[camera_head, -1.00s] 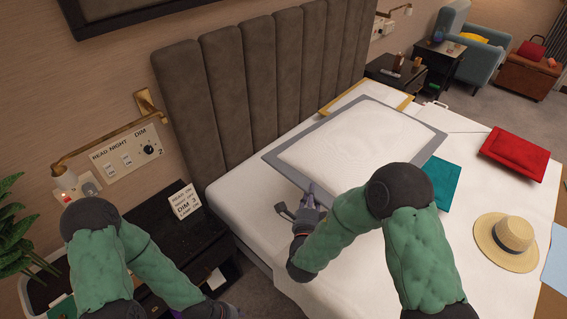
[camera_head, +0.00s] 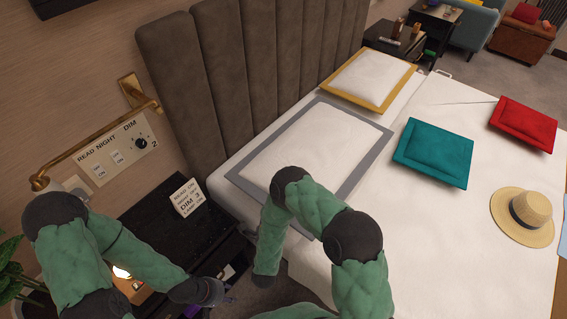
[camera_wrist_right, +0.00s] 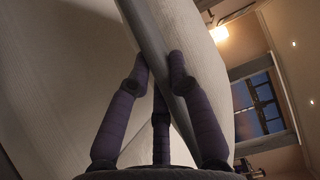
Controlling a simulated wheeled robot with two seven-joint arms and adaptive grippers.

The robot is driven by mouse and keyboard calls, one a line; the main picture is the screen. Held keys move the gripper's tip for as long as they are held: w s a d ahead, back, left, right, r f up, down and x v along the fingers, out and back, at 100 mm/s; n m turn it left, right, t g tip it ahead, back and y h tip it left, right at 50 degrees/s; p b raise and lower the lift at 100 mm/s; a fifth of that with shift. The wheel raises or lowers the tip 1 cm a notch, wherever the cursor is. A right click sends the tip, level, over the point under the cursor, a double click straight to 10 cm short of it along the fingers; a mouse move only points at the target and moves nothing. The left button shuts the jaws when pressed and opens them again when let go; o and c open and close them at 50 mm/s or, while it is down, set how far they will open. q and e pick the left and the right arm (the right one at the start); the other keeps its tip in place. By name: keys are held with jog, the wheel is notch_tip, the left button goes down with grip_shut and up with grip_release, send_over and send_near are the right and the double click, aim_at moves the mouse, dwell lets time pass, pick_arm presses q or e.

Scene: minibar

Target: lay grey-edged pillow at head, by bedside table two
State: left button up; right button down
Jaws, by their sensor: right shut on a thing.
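The grey-edged pillow (camera_head: 318,150), white with a wide grey border, appears roughly flat over the head of the bed, beside the headboard and on the side of bedside table two (camera_head: 165,225). My right arm covers its near corner. In the head view my right gripper is hidden behind my arm. In the right wrist view its purple fingers (camera_wrist_right: 160,80) are shut on the pillow's grey edge (camera_wrist_right: 170,50). My left gripper (camera_head: 212,297) is open and empty at the bottom, near the bedside table.
A yellow-edged pillow (camera_head: 370,78) lies farther along the headboard (camera_head: 250,65). Teal (camera_head: 434,152) and red (camera_head: 524,123) cushions and a straw hat (camera_head: 525,213) lie on the bed. A small sign (camera_head: 187,198) stands on the near bedside table. The white bed between the cushions is clear.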

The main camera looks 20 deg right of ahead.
jog(key=w+f+b, duration=0.2)
jog(key=w+f, duration=0.1)
jog(key=w, duration=0.1)
jog(key=w+f+b, duration=0.2)
jog(key=w+f, duration=0.1)
jog(key=w, duration=0.2)
jog(key=w+f+b, duration=0.2)
jog(key=w+f, duration=0.1)
jog(key=w, duration=0.1)
jog(key=shift+w+d+f, duration=0.3)
jog(key=shift+f+b, duration=0.7)
jog(key=shift+f, duration=0.85)
jog(key=c, duration=1.1)
grip_release()
jog(key=shift+f, duration=0.2)
jog(key=shift+c, duration=0.2)
